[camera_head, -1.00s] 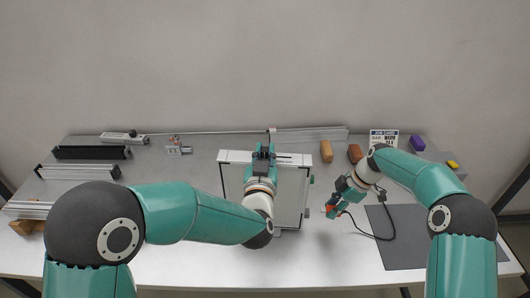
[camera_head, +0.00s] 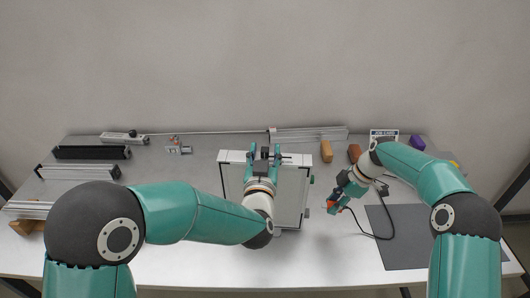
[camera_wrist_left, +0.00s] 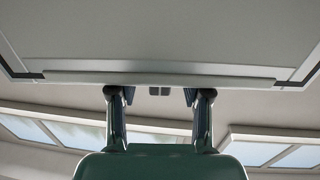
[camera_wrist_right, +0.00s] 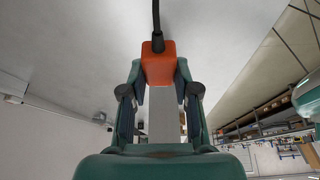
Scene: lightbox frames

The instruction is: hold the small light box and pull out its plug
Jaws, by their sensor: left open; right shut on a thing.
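The small light box (camera_head: 292,200) is a white panel with a dark edge line, near the middle of the table. My left gripper (camera_head: 264,151) is open at its top edge, with its fingers apart. In the left wrist view the fingers (camera_wrist_left: 160,95) stand apart below the box's edge (camera_wrist_left: 160,79). My right gripper (camera_head: 334,206) is to the right of the box, shut on the orange plug (camera_wrist_right: 158,64). The plug's black cord (camera_wrist_right: 156,20) leads away from it. The plug is apart from the box's right side.
A grey mat (camera_head: 400,237) lies at the right, with the black cord (camera_head: 370,235) reaching it. Wooden blocks (camera_head: 326,151), a purple block (camera_head: 417,143) and a card (camera_head: 384,135) stand at the back right. Metal rails (camera_head: 78,172) lie at the left. The front of the table is clear.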

